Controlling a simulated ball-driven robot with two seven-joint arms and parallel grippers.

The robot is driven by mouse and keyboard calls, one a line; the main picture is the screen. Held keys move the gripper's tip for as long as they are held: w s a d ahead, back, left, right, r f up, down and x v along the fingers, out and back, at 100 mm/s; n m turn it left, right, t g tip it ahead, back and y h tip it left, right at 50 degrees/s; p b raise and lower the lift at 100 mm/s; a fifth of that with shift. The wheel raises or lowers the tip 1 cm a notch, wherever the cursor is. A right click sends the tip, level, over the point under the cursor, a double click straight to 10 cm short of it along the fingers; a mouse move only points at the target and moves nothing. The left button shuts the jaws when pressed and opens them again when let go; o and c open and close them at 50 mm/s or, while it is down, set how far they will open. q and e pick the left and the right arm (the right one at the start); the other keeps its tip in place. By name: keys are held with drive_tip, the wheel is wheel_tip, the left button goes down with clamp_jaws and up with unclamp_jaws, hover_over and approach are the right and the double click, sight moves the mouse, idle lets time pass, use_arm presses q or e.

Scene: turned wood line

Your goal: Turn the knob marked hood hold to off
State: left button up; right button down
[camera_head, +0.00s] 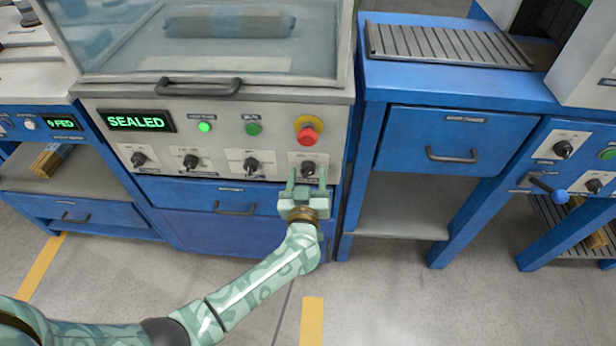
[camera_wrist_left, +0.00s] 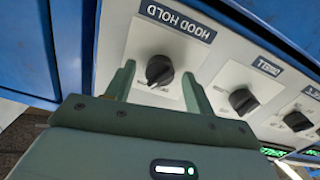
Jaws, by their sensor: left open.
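The hood hold knob (camera_wrist_left: 159,70) is black with a pointer, on a white plate under the label HOOD HOLD (camera_wrist_left: 176,20) in the left wrist view. In the head view this knob (camera_head: 308,168) is the rightmost of the lower row on the grey panel. My left gripper (camera_head: 306,178) is open, with one finger on each side of the knob. In the left wrist view its fingers (camera_wrist_left: 160,85) flank the knob, with gaps visible; I cannot tell whether either touches it. The knob's position marks are not readable. My right gripper is not in view.
Other black knobs, including one labelled TEMP (camera_wrist_left: 243,101), sit beside it. A red stop button (camera_head: 307,134) on yellow is just above. The clear hood (camera_head: 200,40) with its handle (camera_head: 198,88) is shut above the panel. A display (camera_head: 136,121) reads SEALED. A drawer handle (camera_head: 235,209) is below.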

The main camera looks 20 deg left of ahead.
use_arm(q)
drive_tip(key=c, duration=1)
